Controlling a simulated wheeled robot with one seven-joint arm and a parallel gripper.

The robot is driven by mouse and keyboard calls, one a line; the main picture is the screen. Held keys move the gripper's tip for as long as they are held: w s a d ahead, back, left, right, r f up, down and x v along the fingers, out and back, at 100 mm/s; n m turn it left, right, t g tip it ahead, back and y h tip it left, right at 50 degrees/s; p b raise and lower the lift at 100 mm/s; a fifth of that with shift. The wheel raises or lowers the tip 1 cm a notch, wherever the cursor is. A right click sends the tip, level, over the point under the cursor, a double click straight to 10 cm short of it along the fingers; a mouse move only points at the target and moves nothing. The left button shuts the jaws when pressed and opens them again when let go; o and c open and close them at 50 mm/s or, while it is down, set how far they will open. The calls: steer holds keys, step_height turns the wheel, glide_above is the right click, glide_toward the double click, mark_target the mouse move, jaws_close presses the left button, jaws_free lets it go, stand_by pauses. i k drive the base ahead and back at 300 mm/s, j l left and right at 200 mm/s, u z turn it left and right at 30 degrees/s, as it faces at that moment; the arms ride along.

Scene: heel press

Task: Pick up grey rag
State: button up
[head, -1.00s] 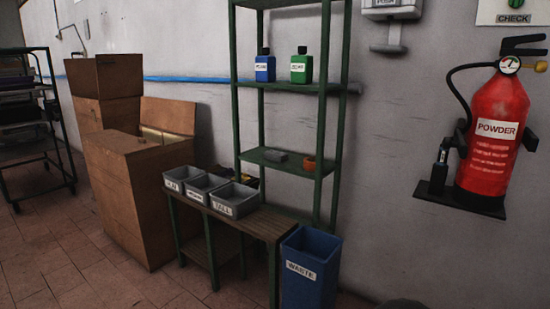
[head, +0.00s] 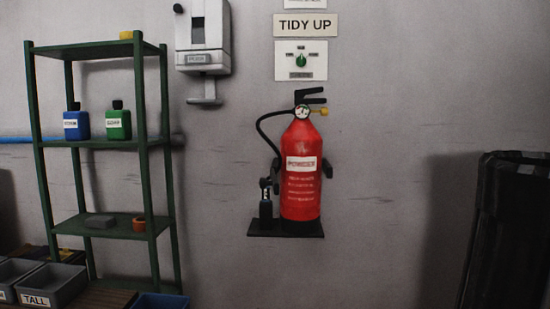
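A small flat grey thing (head: 100,221) lies on the lower shelf of the green rack (head: 95,145). It may be a folded grey rag, but it is too small to tell. An orange ring-shaped thing (head: 139,224) lies on the same shelf, to its right. My gripper is not in view.
Blue (head: 76,126) and green (head: 119,124) bottles stand on the middle shelf. Grey bins (head: 50,286) sit on a bench (head: 100,298) in front, with a blue bin (head: 160,301) beside it. A red extinguisher (head: 301,180) hangs mid-wall. A dark bagged frame (head: 510,230) stands at right.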

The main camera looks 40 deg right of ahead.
mark_target(95, 222)
steer(key=i+z, duration=0.1)
steer(key=z, duration=0.7)
steer(key=i+j+z, duration=0.25)
steer(key=j, duration=0.15)
steer(key=i+j+z, duration=0.1)
steer(key=j+z, duration=0.2)
steer(key=i+j+z, duration=0.1)
steer(key=j+z, duration=0.15)
steer(key=j, duration=0.25)
steer(key=i+j+z, duration=0.1)
steer(key=j+z, duration=0.15)
steer(key=j, duration=0.2)
steer(key=i+j, duration=0.1)
steer(key=j, duration=0.55)
steer(key=i+j, duration=0.1)
steer(key=j, duration=0.55)
steer(key=i+j+z, duration=0.1)
steer(key=j, duration=0.5)
steer(key=l, duration=0.2)
